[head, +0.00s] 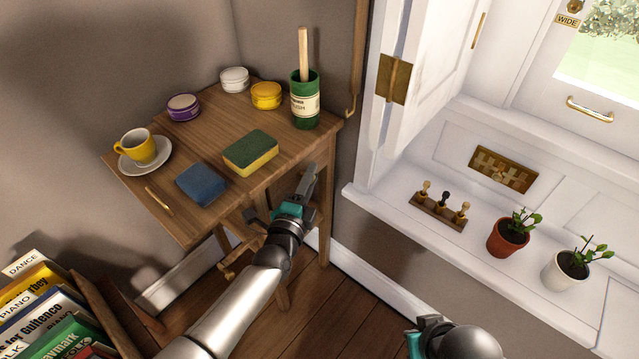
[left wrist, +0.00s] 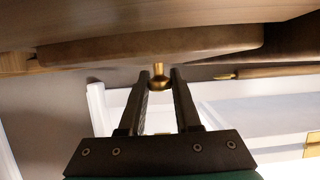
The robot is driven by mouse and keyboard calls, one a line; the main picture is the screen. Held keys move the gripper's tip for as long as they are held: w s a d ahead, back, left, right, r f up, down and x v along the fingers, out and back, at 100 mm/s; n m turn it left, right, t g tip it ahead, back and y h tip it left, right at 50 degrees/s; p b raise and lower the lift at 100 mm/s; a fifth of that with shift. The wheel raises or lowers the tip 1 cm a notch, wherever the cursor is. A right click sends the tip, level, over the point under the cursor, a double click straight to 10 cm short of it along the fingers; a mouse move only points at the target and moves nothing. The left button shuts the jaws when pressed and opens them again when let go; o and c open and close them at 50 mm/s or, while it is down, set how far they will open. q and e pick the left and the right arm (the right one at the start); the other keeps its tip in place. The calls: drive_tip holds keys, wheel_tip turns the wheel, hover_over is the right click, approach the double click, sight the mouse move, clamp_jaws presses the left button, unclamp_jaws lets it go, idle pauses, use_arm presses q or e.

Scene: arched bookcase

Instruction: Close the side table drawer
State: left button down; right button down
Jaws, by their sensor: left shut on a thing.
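The wooden side table (head: 222,122) stands against the wall in the head view. My left gripper (head: 318,178) is at its right front side, just beyond the top's edge. In the left wrist view, a brown wooden drawer front (left wrist: 150,48) shows under the tabletop, with a small brass knob (left wrist: 158,76). My left gripper (left wrist: 161,80) is shut on this knob, one finger on each side. How far the drawer stands out is hidden. My right gripper (head: 418,345) shows only in part at the bottom edge of the head view; its fingers are not visible.
On the tabletop are a yellow cup (head: 138,146) on a saucer, a blue sponge (head: 201,184), a yellow-green sponge (head: 251,152), several jars and a green brush pot (head: 306,108). Books (head: 40,305) stand lower left. A white sill (head: 400,205) with plants is at right.

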use_arm(q)
drive_tip(key=shift+w+a, duration=0.25)
drive_tip(key=shift+a, duration=0.25)
use_arm(e)
drive_tip(key=shift+r, duration=0.2)
use_arm(q)
drive_tip(key=c, duration=0.6)
unclamp_jaws()
drive_tip(key=shift+c, duration=0.2)
drive_tip(key=shift+s, duration=0.25)
drive_tip(key=p+v, duration=0.6)
drive_tip(key=v, duration=0.8)
drive_tip(key=shift+s, duration=0.3)
use_arm(e)
drive_tip(key=s+d+f, duration=0.1)
drive_tip(key=s+f, duration=0.1)
drive_tip(key=f, duration=0.4)
drive_tip(key=s+f+g, duration=0.1)
drive_tip(key=s+f, duration=0.2)
drive_tip(key=f, duration=0.3)
drive_tip(key=shift+d+f+g, duration=0.15)
drive_tip(key=shift+d+g, duration=0.15)
drive_tip(key=shift+d, duration=0.1)
use_arm(q)
drive_tip(key=shift+f, duration=0.15)
